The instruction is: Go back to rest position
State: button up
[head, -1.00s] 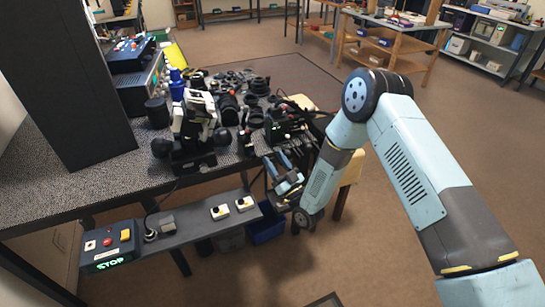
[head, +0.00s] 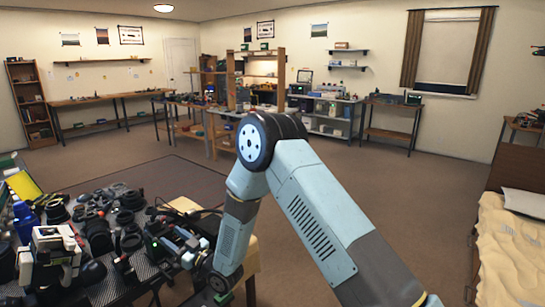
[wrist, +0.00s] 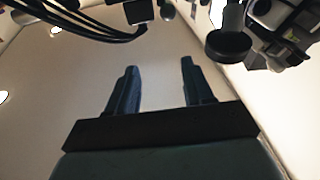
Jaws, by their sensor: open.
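My gripper (wrist: 158,72) shows in the wrist view with its two dark fingers apart and nothing between them. In the head view my gripper is small and partly lost among dark gear at the right end of the workbench (head: 128,288). My arm is bent, with its elbow high in the middle of the head view and its forearm running down to the bench end. Black lens parts (head: 128,200) lie crowded on the bench. A white and black device (head: 55,250) stands at its near left.
A yellow-topped stool (head: 250,258) is close behind my forearm. A bed (head: 505,235) is at the right edge. Shelves and tables (head: 215,128) line the far wall. The brown floor between is clear. In the wrist view, dark cables (wrist: 85,25) and a black round part (wrist: 228,45) are near the fingers.

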jog(key=w+d+r+t+h, duration=0.1)
jog(key=w+d+r+h, duration=0.3)
jog(key=w+d+r, duration=0.3)
jog(key=d+r+m+t+h, duration=0.1)
jog(key=d+r+m+h, duration=0.25)
jog(key=d+r, duration=0.65)
jog(key=d+r+m+h, duration=0.2)
jog(key=d+r+h, duration=0.4)
jog(key=d, duration=0.8)
jog(key=s+d+r+m+g+h, duration=0.1)
jog(key=s+d+r, duration=0.15)
jog(key=d, duration=0.25)
jog(key=s+d+r+m+h, duration=0.2)
jog(key=s+d, duration=0.2)
jog(key=d, duration=0.1)
jog(key=s+d+m+g, duration=0.1)
jog(key=s+d, duration=0.3)
jog(key=s, duration=0.5)
jog(key=s+d+m+g+h, duration=0.1)
jog(key=s+d+m+g, duration=0.1)
jog(key=s+d, duration=0.3)
jog(key=s+d+r+m+g+h, duration=0.1)
jog(key=s+d, duration=0.4)
jog(key=s, duration=0.8)
jog(key=shift+s+m+g, duration=0.2)
jog(key=shift+m+g, duration=0.25)
jog(key=shift+g, duration=0.05)
jog(key=shift+c, duration=0.8)
